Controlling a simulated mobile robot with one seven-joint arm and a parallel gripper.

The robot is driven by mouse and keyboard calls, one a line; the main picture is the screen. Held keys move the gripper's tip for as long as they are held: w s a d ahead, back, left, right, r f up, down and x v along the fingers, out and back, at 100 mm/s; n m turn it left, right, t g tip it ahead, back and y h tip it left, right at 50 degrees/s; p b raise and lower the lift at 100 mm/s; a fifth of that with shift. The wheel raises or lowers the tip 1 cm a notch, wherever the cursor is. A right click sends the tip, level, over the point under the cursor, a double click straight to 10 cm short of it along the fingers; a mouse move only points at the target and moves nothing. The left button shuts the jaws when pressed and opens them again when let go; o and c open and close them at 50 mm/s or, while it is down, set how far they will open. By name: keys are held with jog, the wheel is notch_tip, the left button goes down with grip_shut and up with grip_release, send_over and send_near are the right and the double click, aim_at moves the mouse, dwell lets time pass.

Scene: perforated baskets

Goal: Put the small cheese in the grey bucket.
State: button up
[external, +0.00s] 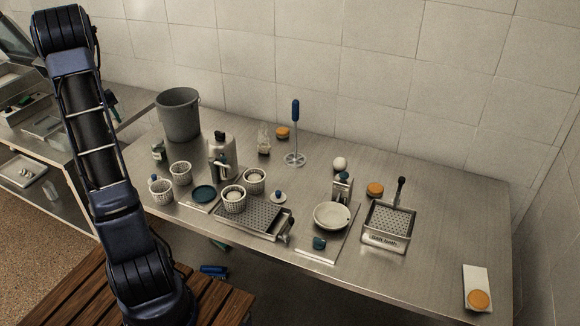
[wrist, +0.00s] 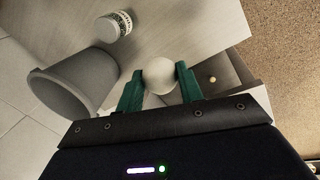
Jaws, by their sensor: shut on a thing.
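The small cheese (wrist: 160,75), a white round piece, is between the two green fingertips of my gripper (wrist: 160,82) in the wrist view. My gripper is shut on it and holds it in the air. The grey bucket (wrist: 50,92) is to the left of the gripper in the wrist view, its opening apart from the cheese. In the external view the grey bucket (external: 178,117) stands upright at the back left of the steel table. There, my gripper (external: 113,108) is mostly hidden behind my arm, left of the bucket, and the held cheese cannot be seen.
A small jar (external: 158,150) stands just in front of the bucket. Several perforated baskets (external: 181,173), a metal jug (external: 222,158) and a perforated tray (external: 255,218) crowd the table's left and middle. Another white ball (external: 340,163) lies farther right.

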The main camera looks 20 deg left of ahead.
jog(key=shift+r, duration=0.7)
jog(key=w+d+r+n, duration=0.1)
jog(key=w+d+r, duration=0.1)
jog(key=w, duration=0.8)
jog(key=w+d+r, duration=0.2)
jog(key=w+r, duration=0.1)
jog(key=w, duration=0.7)
jog(key=w+d+r+n, duration=0.1)
jog(key=w+d+r, duration=0.1)
jog(key=w, duration=0.8)
jog(key=s+a+x, duration=0.1)
jog(key=s+x, duration=0.1)
jog(key=x, duration=0.8)
jog(key=shift+f, duration=0.45)
jog(key=shift+d, duration=0.1)
jog(key=o, duration=1)
jog(key=shift+o, duration=0.2)
